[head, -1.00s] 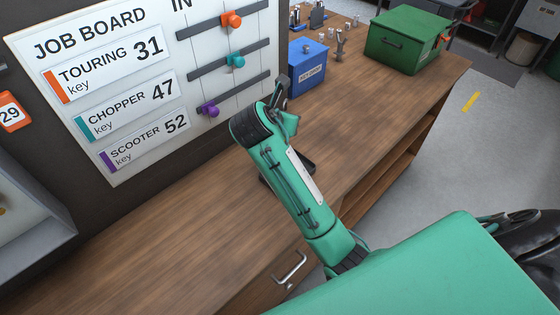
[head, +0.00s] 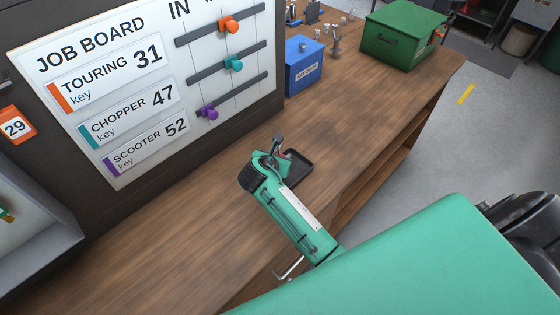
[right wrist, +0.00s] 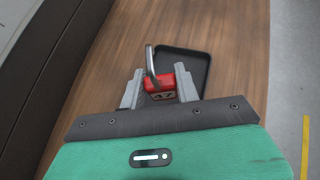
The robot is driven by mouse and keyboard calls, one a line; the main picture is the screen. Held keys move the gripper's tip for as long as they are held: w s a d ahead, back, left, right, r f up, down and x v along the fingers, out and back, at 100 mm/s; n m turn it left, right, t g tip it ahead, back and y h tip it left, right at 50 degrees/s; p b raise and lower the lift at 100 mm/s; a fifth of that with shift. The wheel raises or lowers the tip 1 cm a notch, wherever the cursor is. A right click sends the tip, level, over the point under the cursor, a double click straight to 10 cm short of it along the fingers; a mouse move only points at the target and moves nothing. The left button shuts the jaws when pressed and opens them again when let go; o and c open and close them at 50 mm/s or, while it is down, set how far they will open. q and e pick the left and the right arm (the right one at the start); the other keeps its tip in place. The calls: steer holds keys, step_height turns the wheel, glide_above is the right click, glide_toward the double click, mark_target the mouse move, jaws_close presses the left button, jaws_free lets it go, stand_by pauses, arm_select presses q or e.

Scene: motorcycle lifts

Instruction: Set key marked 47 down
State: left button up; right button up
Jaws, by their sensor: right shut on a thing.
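My right gripper (right wrist: 158,88) is shut on the red key tag marked 47 (right wrist: 160,81), which sits between the two grey fingers in the right wrist view. A grey metal piece (right wrist: 151,60) rises from the tag. A shallow black tray (right wrist: 188,60) lies on the bench just beyond the tag and partly behind it. In the head view my right gripper (head: 277,152) is beside the tray (head: 298,168), overlapping its left part. The gap between tag and tray or bench cannot be told. My left gripper is not in view.
The wooden bench (head: 200,225) is clear around the tray. The job board (head: 140,90) stands along its left side. A blue box (head: 304,68) and a green box (head: 402,36) stand farther along. A drawer handle (head: 290,268) is on the bench front.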

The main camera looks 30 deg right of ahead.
step_height(320, 180, down, 3)
steer(key=shift+r, duration=0.2)
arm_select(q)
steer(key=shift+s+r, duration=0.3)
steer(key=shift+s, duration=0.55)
arm_select(e)
steer(key=shift+f, duration=0.4)
arm_select(q)
steer(key=shift+p, duration=0.3)
arm_select(e)
steer(key=o, duration=1)
steer(key=shift+f, duration=0.1)
arm_select(q)
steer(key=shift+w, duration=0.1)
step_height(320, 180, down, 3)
steer(key=b, duration=0.3)
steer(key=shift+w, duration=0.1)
arm_select(e)
steer(key=v, duration=1.2)
